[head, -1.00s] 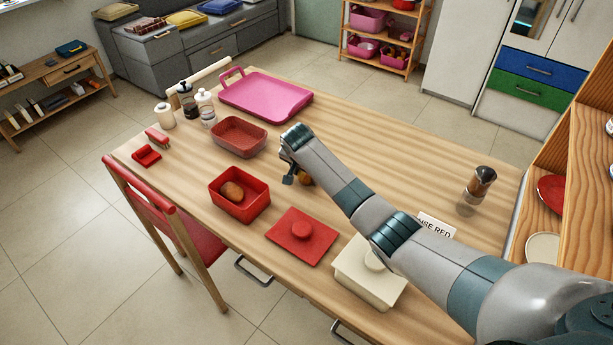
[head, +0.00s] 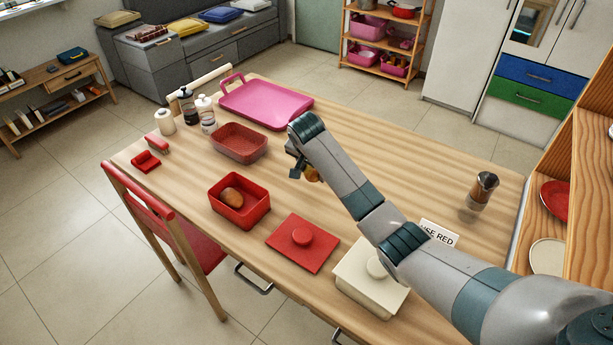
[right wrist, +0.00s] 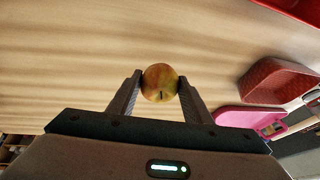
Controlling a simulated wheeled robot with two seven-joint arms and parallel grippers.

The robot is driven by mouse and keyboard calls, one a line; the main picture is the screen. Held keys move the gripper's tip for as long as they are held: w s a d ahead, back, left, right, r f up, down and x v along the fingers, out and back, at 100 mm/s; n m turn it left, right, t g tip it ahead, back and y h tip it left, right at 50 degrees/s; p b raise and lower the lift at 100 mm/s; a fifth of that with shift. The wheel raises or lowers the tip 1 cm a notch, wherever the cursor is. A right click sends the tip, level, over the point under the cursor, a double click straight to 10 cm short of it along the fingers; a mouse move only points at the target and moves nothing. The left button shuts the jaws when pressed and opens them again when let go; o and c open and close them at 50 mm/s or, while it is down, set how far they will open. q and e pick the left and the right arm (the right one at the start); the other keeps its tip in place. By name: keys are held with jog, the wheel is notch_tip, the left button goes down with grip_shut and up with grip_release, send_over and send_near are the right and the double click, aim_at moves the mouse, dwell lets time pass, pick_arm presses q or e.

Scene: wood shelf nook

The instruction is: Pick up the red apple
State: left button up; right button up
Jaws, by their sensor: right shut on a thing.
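The apple (right wrist: 160,82) is round, yellow-orange with a reddish blush, and has a dark stem. It sits between the two fingertips of my right gripper (right wrist: 160,88) in the right wrist view, with a finger touching each side. In the head view my right gripper (head: 301,172) is above the middle of the table, and only a small part of the apple (head: 313,175) shows behind it. The arm hides the rest. The apple appears held a little above the wood. My left gripper is in neither view.
An open red box (head: 258,208) holds a brown oval thing (head: 231,196). A red lid (head: 318,258), a cream lidded box (head: 350,280), a reddish basket (head: 240,155) and a pink tray (head: 290,112) surround it. A pepper mill (head: 482,190) stands right. The table's right-middle is largely clear.

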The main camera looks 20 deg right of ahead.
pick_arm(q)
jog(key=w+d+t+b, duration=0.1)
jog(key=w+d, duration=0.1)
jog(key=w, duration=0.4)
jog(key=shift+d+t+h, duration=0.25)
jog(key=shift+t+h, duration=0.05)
pick_arm(e)
jog(key=s+d+r, duration=0.5)
jog(key=s+d, duration=0.1)
jog(key=s, duration=0.1)
jog(key=shift+d+r, duration=0.15)
jog(key=shift+r, duration=0.2)
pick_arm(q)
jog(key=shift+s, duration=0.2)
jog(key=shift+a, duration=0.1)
